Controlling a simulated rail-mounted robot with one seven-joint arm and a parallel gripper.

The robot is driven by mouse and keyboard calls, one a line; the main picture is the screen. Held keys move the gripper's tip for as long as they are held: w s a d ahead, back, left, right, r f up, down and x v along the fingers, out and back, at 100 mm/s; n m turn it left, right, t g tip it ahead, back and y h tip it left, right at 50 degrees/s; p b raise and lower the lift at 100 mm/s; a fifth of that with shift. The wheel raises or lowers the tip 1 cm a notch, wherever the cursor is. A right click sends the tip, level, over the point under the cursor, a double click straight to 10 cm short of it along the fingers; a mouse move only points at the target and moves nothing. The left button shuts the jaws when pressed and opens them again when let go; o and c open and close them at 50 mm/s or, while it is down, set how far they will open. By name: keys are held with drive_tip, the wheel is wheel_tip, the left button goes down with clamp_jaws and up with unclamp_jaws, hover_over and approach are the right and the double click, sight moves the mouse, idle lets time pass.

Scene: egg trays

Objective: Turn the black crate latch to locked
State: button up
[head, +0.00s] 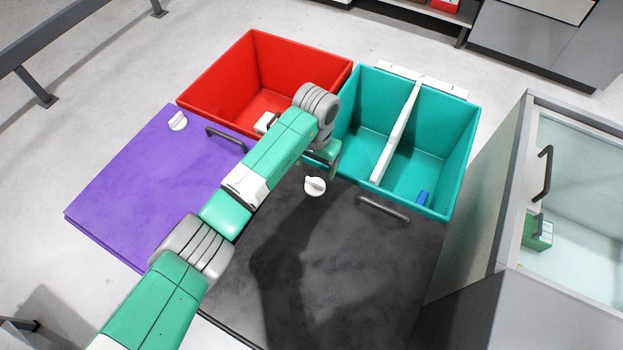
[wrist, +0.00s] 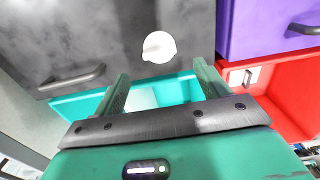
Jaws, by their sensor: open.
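The black crate lid (head: 365,265) lies flat at the lower middle of the head view, with a dark bar handle (head: 383,208) near its far edge. Its latch is a white round knob with a raised grip bar (head: 315,187) near the lid's far left corner. The knob also shows in the wrist view (wrist: 158,48), just beyond my fingertips. My gripper (wrist: 161,73) is open and empty, its two fingers apart and pointing toward the knob without visibly touching it. In the head view my arm partly hides the gripper.
A purple lid (head: 140,200) with its own white knob (head: 178,121) and handle lies left. An open red crate (head: 215,75) and a teal crate (head: 465,120) with a white divider stand behind. A glass-topped cabinet (head: 510,180) stands right.

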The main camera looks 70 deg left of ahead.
sight(315, 181)
wheel_tip(315, 181, down, 8)
drive_tip(key=b, duration=0.3)
drive_tip(key=shift+r, duration=0.2)
drive_tip(key=shift+r, duration=0.1)
drive_tip(key=c, duration=1)
